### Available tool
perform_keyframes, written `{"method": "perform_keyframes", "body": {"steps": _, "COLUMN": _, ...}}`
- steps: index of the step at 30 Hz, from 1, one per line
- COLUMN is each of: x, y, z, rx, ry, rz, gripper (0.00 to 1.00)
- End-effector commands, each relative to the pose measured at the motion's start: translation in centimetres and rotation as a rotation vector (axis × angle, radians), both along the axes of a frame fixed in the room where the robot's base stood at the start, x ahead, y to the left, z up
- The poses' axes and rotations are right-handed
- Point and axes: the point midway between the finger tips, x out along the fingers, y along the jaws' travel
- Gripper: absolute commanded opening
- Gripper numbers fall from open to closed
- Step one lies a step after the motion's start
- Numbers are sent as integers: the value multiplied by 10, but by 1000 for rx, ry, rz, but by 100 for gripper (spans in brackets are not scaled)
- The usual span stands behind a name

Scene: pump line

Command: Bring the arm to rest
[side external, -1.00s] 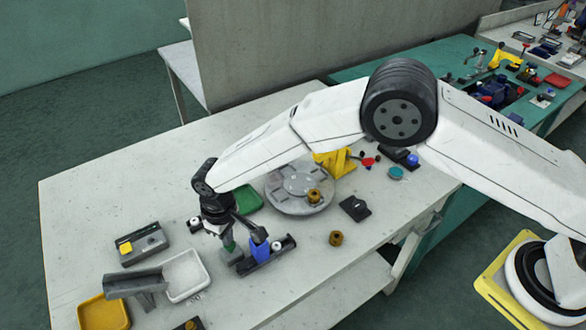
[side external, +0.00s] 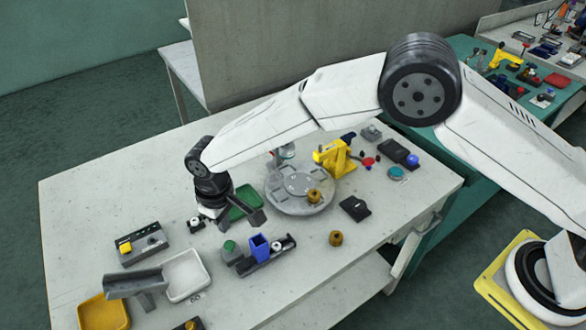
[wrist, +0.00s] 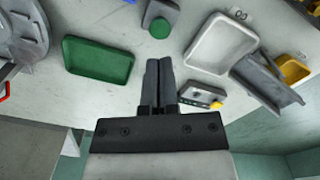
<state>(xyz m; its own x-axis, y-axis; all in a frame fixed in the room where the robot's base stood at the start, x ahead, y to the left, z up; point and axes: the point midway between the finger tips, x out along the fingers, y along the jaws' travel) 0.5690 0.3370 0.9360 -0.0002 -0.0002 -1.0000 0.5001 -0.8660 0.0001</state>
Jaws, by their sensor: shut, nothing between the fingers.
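My gripper (side external: 256,218) hangs above the white table (side external: 90,190) in the side external view, near the green tray and clear of the fixture below it. In the wrist view my gripper (wrist: 158,84) has its two fingers together with nothing between them. The grey and blue fixture (side external: 264,252) stands on the table in front of the gripper, with a green-topped grey part (side external: 230,251) at its left end. The green tray (side external: 243,203) lies partly behind the gripper; it shows whole in the wrist view (wrist: 99,60).
A round grey turntable (side external: 284,205) and a yellow press (side external: 338,158) stand to the right. A control box (side external: 141,245), a white tray (side external: 187,276), a grey chute (side external: 135,284) and a yellow tray (side external: 103,312) are at the front left. The table's far left is bare.

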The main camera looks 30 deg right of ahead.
Motion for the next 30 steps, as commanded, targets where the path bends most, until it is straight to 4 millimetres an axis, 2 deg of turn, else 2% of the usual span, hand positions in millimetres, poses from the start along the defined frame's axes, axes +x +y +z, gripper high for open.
{"method": "perform_keyframes", "body": {"steps": 8, "x": 2, "y": -7, "z": 4, "rx": 2, "ry": -3, "rz": -10, "gripper": 0}}
{"method": "perform_keyframes", "body": {"steps": 14, "x": 6, "y": -37, "z": 19, "rx": 13, "ry": -18, "rz": -51, "gripper": 0}}
{"method": "perform_keyframes", "body": {"steps": 22, "x": 1, "y": -112, "z": 50, "rx": 32, "ry": -56, "rz": -148, "gripper": 0}}
{"method": "perform_keyframes", "body": {"steps": 30, "x": -26, "y": -189, "z": 77, "rx": 49, "ry": -101, "rz": -252, "gripper": 0}}
